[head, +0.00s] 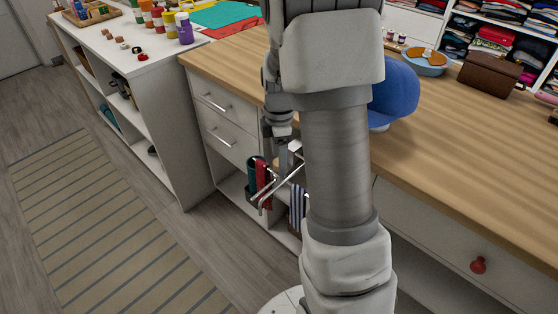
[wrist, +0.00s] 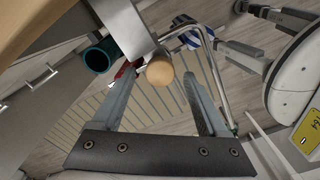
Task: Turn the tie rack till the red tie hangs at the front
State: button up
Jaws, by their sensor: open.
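The tie rack (head: 282,181) has thin metal arms and hangs in the opening below the wooden counter. A red tie (head: 263,178) hangs on its left side, and a blue-and-white striped tie (head: 298,208) hangs to the right, partly hidden by my arm. In the wrist view the red tie (wrist: 127,69) shows as a small piece by the left finger, and the striped tie (wrist: 186,38) is at the top. My gripper (wrist: 160,78) is open, its fingers on either side of a round wooden knob (wrist: 160,70). I cannot tell whether they touch it. My gripper (head: 284,152) is largely hidden in the head view.
A hollow teal cylinder (wrist: 100,56) is left of the knob, close to the left finger. White drawers (head: 222,120) are to the left. A striped rug (head: 95,235) lies on the floor.

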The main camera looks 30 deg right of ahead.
jog(key=shift+f, duration=0.4)
grip_shut()
dwell(1.2)
